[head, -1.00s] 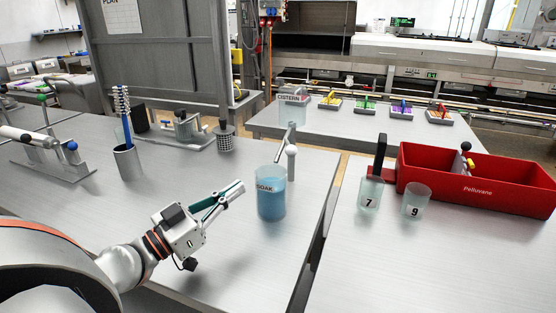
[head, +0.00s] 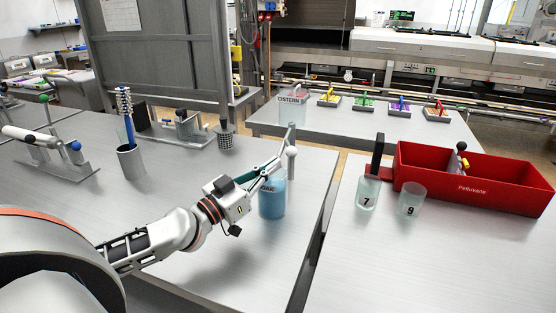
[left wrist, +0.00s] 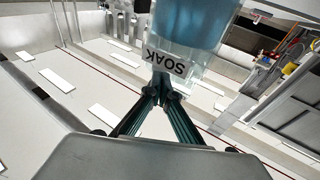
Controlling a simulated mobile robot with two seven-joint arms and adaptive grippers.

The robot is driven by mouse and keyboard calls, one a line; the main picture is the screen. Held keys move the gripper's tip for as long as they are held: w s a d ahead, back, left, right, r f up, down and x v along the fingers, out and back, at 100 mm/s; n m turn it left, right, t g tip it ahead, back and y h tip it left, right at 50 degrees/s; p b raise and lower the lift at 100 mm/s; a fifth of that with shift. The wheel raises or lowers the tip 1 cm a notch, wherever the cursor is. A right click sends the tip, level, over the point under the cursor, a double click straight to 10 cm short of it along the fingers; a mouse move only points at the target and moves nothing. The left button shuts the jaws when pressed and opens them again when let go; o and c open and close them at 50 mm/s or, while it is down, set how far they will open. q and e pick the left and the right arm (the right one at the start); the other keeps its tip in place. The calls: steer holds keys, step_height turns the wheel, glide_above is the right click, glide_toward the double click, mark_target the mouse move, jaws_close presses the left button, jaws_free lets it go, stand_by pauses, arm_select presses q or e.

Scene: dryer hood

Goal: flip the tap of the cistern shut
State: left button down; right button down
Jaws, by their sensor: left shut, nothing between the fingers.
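The clear cistern (head: 291,112), with its name label, shows at the back centre. Below it in the picture is an upright grey lever-like piece (head: 291,133), which looks like the tap, beside a white round-topped post (head: 291,164). Which way the tap is set I cannot tell. My left gripper (head: 282,150) is shut and empty, its tips close to the post and grey piece; contact cannot be told. The SOAK beaker (head: 272,203), holding blue liquid, is partly hidden by the gripper. In the left wrist view the beaker (left wrist: 192,25) is beyond the closed fingertips (left wrist: 161,82).
Beakers 7 (head: 367,194) and 9 (head: 411,200) stand right of the gap between tables, near a red bin (head: 480,190). A cup with a blue brush (head: 130,158) stands at left.

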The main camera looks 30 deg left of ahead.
mark_target(289, 147)
arm_select(q)
steer(key=x, duration=0.2)
steer(key=shift+w+d, duration=0.1)
steer(key=shift+w, duration=0.15)
arm_select(e)
steer(key=shift+w+r, duration=0.1)
steer(key=shift+r, duration=0.25)
steer(key=shift+f, duration=0.15)
